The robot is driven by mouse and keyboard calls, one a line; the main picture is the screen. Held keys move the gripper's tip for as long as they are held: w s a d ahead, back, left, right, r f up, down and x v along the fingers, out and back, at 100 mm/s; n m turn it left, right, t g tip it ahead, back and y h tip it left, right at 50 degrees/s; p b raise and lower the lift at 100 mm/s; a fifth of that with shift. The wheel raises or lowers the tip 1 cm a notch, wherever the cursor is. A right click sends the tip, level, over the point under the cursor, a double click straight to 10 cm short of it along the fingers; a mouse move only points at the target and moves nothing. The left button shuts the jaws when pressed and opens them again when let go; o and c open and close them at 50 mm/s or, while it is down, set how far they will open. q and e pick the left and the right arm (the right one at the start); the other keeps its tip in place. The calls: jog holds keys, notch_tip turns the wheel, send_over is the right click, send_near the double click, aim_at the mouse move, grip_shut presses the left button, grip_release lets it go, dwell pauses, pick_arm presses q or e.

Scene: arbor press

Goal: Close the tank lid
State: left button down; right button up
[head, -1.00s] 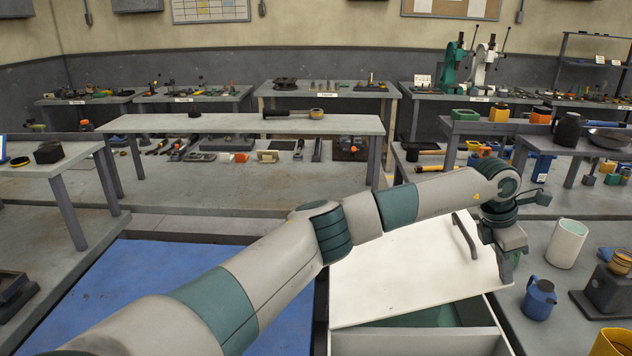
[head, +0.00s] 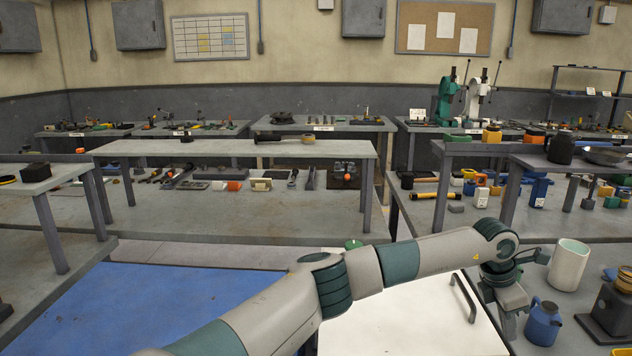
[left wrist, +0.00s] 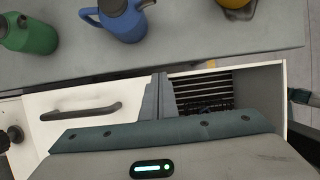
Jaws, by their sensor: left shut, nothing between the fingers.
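The white tank lid (head: 430,318) is at the bottom centre of the head view, partly behind my left arm, with its near edge cut off. Its dark bar handle (head: 463,297) is near the lid's right side. In the left wrist view the lid (left wrist: 80,97) with its handle (left wrist: 82,111) is at left. The tank's (left wrist: 268,84) opening, with dark slats inside, shows at right. My left gripper (head: 506,325) is shut and empty at the lid's right edge. Its fingers (left wrist: 160,98) appear between lid and opening; contact is unclear. My right gripper is out of view.
A blue jug (head: 543,323) and a white cup (head: 568,264) stand close to the right of my left gripper. A green jug (left wrist: 28,33) also shows in the left wrist view. A blue mat (head: 180,305) lies clear at left.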

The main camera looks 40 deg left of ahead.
pick_arm(q)
jog(key=shift+r, duration=0.1)
dwell(0.3)
